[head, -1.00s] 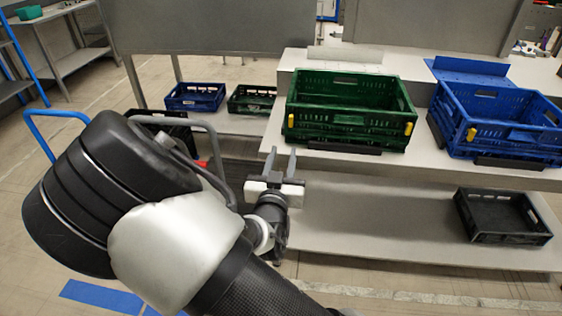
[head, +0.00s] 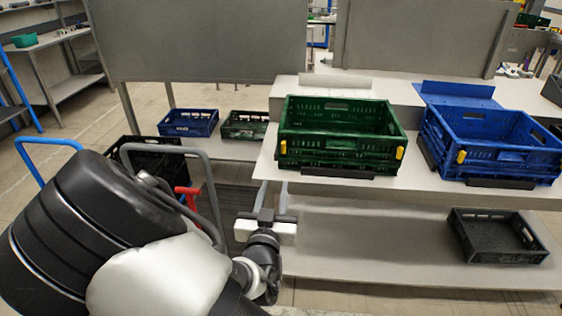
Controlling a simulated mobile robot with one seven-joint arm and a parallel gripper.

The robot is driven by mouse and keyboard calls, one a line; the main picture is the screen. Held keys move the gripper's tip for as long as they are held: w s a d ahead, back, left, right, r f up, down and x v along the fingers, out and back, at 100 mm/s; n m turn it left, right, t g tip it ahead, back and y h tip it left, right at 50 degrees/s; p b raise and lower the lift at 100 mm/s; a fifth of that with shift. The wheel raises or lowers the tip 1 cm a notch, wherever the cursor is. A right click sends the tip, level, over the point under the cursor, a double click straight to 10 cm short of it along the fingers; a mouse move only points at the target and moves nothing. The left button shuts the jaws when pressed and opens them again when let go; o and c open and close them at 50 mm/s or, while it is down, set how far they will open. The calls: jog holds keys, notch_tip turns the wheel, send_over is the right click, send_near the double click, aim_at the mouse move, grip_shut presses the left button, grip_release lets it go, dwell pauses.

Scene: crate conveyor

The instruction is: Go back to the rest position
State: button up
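My gripper (head: 272,198) is in the lower middle of the head view, with its two fingers apart and nothing visible between them. It is in front of the shelf unit, below and left of the green crate (head: 337,150). The green crate rests on the upper shelf. A blue crate (head: 500,158) rests to its right on the same shelf. The gripper appears clear of both crates.
A black crate (head: 512,257) lies on the lower shelf (head: 370,262) at right. Small blue (head: 189,129) and green (head: 240,131) crates sit at back left. A trolley with a grey handle (head: 212,185) and a dark crate (head: 150,158) stand close behind my arm.

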jog(key=shift+d, duration=0.1)
jog(key=d+f+m+g+y, duration=0.1)
jog(key=d+f+m+g, duration=0.2)
jog(key=g, duration=0.4)
jog(key=s+d+r+n+g+p, duration=0.1)
jog(key=s+d+r+n+g, duration=0.15)
jog(key=s+d+r, duration=0.8)
jog(key=s+d+r+n+g, duration=0.1)
jog(key=s+d+r+g, duration=0.2)
jog(key=s+d+r, duration=0.75)
jog(key=s+a+r+p, duration=0.1)
jog(key=r+p, duration=0.7)
jog(key=p, duration=0.1)
jog(key=s+a+r+p, duration=0.1)
jog(key=a+r+p, duration=0.1)
jog(key=r+p, duration=0.6)
jog(key=shift+a+p, duration=0.3)
jog(key=shift+p, duration=0.35)
jog(key=shift+f, duration=0.1)
